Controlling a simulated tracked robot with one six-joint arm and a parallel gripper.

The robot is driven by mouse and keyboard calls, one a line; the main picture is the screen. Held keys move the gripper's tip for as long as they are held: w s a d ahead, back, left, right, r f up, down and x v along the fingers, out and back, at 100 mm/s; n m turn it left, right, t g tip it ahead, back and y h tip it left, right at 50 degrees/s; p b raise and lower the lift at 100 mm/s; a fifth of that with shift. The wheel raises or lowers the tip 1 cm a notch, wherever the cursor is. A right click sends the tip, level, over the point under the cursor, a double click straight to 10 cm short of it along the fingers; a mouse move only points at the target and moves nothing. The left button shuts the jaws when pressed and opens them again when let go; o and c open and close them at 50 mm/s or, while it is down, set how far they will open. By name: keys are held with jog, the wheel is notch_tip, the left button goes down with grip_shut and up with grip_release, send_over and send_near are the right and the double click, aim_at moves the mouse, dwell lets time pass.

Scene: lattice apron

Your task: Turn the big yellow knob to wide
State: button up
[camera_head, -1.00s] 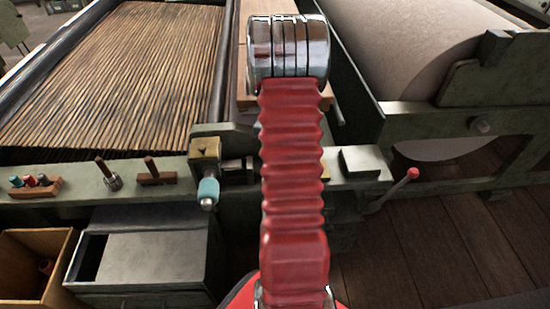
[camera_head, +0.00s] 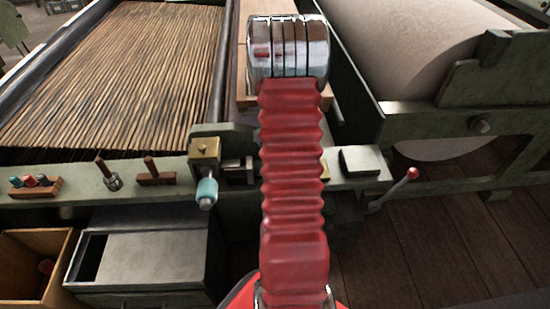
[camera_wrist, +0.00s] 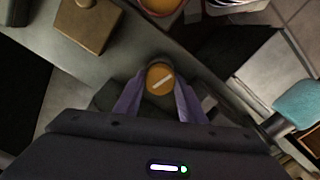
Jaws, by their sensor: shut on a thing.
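A yellow-orange round knob (camera_wrist: 160,79) with a white pointer line on its face shows in the wrist view. The line slants from lower left to upper right. My gripper (camera_wrist: 160,92) has its two purple fingers on either side of the knob and is shut on it. A second, larger orange round thing (camera_wrist: 160,5) is cut off at the top edge of the wrist view. In the head view my red arm hides the gripper and the knob. No scale or wide mark can be read in either view.
In the wrist view a tan block (camera_wrist: 88,24) lies upper left and a teal handle (camera_wrist: 297,103) is at right. In the head view, a brass block (camera_head: 204,148), pegs (camera_head: 108,172) and a red-tipped lever (camera_head: 411,174) stand along the green rail (camera_head: 75,190).

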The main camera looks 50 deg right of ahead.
jog(key=shift+w+d+r+n, duration=0.1)
jog(key=shift+w+r+n, duration=0.1)
jog(key=shift+n, duration=0.8)
jog(key=o, duration=1)
jog(key=shift+s+f, duration=0.1)
jog(key=shift+f, duration=0.05)
jog(key=shift+o, duration=0.2)
notch_tip(320, 180, up, 14)
jog(key=shift+f, duration=0.15)
